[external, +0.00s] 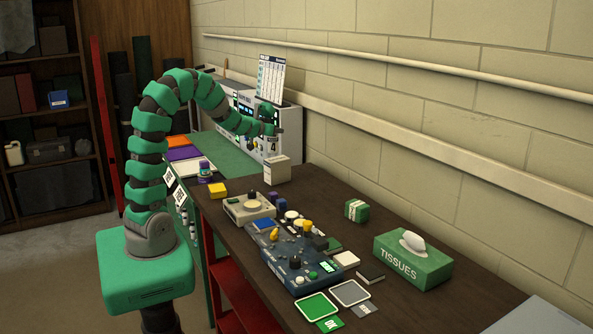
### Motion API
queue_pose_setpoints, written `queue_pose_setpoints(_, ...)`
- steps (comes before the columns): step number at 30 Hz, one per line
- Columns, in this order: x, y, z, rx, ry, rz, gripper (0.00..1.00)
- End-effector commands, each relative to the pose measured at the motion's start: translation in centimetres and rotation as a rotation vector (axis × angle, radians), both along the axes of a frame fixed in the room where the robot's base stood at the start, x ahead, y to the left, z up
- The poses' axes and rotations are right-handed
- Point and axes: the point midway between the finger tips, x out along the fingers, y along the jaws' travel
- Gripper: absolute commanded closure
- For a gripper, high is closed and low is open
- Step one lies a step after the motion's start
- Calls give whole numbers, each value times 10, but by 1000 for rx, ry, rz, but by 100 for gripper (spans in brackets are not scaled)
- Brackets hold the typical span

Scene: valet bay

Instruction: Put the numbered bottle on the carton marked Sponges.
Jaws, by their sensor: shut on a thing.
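My gripper (269,128) is at the end of the green arm, near the wall side of the bench. It is shut on the numbered bottle (273,145), a small pale thing with a dark "4" on it, held roughly upright. Directly below it in the picture is a small pale carton (277,172) on the dark bench top. No marking on the carton is readable from here, so I cannot tell if it says Sponges. I cannot tell whether the bottle touches the carton's top or hangs just above it.
A pale machine (284,131) stands behind my gripper, with a printed chart (270,78) above it. A yellow block (217,190), a blue control panel (288,258) and a green tissue box (412,262) stand on the dark bench (336,207). Bench between carton and tissue box is partly clear.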

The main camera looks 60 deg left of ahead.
Motion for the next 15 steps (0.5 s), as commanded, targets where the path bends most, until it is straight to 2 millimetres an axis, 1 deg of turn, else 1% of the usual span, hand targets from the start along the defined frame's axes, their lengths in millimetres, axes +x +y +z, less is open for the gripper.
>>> queue_pose_setpoints(1, 6, 3, -1, 0, 1, 0, 100)
queue_pose_setpoints(4, 16, 7, -1, 1, -1, 0, 100)
queue_pose_setpoints(12, 27, 12, -2, 1, -2, 0, 100)
queue_pose_setpoints(15, 26, 12, -17, 0, 4, 1, 100)
